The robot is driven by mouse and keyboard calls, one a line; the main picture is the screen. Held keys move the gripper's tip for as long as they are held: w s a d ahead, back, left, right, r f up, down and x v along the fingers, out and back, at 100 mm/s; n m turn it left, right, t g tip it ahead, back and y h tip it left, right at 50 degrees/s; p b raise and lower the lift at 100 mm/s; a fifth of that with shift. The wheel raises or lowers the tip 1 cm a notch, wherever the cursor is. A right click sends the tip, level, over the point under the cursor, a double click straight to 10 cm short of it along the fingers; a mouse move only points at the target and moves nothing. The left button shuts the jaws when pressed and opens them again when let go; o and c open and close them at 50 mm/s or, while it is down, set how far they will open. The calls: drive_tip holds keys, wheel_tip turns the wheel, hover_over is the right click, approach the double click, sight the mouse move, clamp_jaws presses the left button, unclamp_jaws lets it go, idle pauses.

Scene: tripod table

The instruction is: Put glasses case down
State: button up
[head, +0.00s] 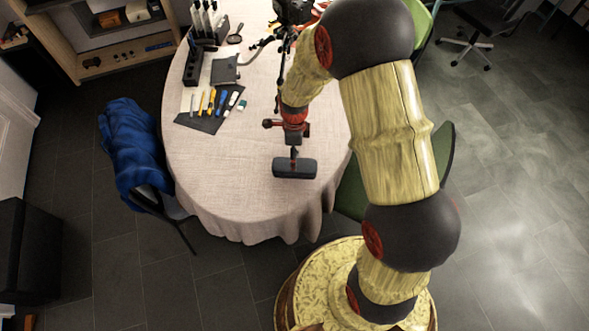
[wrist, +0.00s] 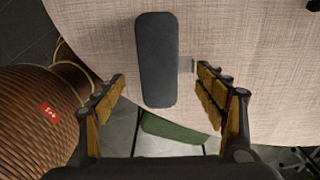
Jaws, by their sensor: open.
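The glasses case (head: 295,168) is a dark grey, rounded oblong. It appears to lie flat on the cloth-covered round table (head: 255,205), towards its front edge. My gripper (head: 294,153) is right at the case in the head view. In the wrist view the case (wrist: 157,58) lies lengthwise between and beyond the fingers of my gripper (wrist: 160,92). The fingers are spread, with a clear gap on each side of the case. The near end of the case is close to the table's edge in that view.
A dark mat (head: 208,118) with several pens and tools lies at the table's left, with a grey notebook (head: 225,70) behind it. A tripod (head: 283,60) stands at the back. A blue garment (head: 132,150) hangs on a chair at left. Cloth left of the case is bare.

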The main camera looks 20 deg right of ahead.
wheel_tip(320, 180, down, 7)
drive_tip(key=shift+s+f+b, duration=0.1)
drive_tip(key=shift+s+b, duration=0.05)
drive_tip(key=shift+b, duration=0.85)
drive_tip(key=shift+s, duration=0.1)
drive_tip(key=shift+o, duration=0.6)
drive_tip(key=shift+s, duration=0.1)
drive_tip(key=c, duration=0.5)
drive_tip(key=shift+w, duration=0.25)
drive_tip(key=c, duration=0.8)
drive_tip(key=shift+r, duration=0.2)
